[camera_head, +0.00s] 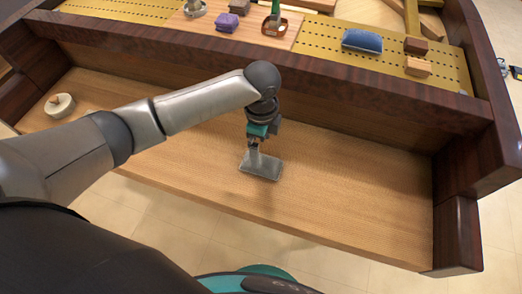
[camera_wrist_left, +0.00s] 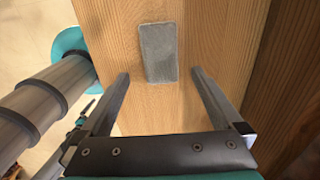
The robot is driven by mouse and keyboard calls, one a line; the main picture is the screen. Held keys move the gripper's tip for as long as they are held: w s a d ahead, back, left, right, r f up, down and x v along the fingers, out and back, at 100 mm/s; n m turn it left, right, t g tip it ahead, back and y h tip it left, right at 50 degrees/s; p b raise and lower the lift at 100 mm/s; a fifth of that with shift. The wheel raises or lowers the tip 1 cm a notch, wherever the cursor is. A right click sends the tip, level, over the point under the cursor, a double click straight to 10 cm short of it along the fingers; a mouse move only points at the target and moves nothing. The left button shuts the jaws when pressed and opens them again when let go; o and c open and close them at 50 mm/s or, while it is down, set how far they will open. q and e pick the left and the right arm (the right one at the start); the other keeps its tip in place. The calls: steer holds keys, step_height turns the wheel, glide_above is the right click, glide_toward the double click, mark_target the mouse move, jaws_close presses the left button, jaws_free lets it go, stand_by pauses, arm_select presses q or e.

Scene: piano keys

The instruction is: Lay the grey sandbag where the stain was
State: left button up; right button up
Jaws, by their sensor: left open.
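The grey sandbag (camera_head: 261,166) lies flat on the bare wooden bed (camera_head: 345,205), near its middle. In the left wrist view the sandbag (camera_wrist_left: 158,50) is a grey rectangle beyond and between the fingertips. My left gripper (camera_head: 254,149) points down over the sandbag's far end. In the left wrist view its fingers (camera_wrist_left: 160,76) are wide apart, with a gap on each side of the sandbag, and hold nothing. I see no stain on the visible wood. My right gripper is not in view.
A dark wooden rail (camera_head: 330,83) runs behind the bed. Beyond it are a purple block (camera_head: 227,22), a blue block (camera_head: 362,40) and a small wooden block (camera_head: 417,67). A round cream item (camera_head: 59,105) lies at the bed's left. The bed's right side is clear.

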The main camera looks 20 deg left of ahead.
mark_target(261, 160)
arm_select(q)
steer(key=shift+r+p, duration=0.5)
steer(key=shift+r, duration=1.85)
